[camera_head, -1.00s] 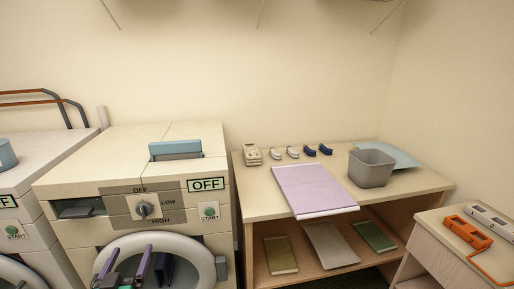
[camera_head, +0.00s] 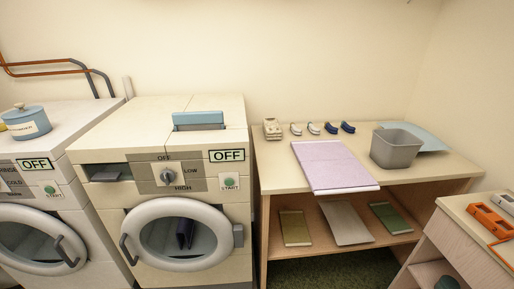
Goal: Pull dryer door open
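The dryer (camera_head: 95,148) stands left of centre, with an OFF label, an OFF/LOW/HIGH knob (camera_head: 168,176) and a START button. Its round door (camera_head: 178,208) has a thick white rim and looks shut against the front. A dark handle (camera_head: 128,250) sticks out at the door's left edge, and a grey hinge (camera_head: 238,235) is at its right edge. Something dark (camera_head: 184,234) shows through the glass. Neither of my grippers is in view.
A washer (camera_head: 84,124) with its own round door stands close on the left. A wooden table (camera_head: 270,165) on the right holds a purple folded cloth (camera_head: 333,166) and a grey bin (camera_head: 396,150). A cabinet (camera_head: 450,237) stands at the far right.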

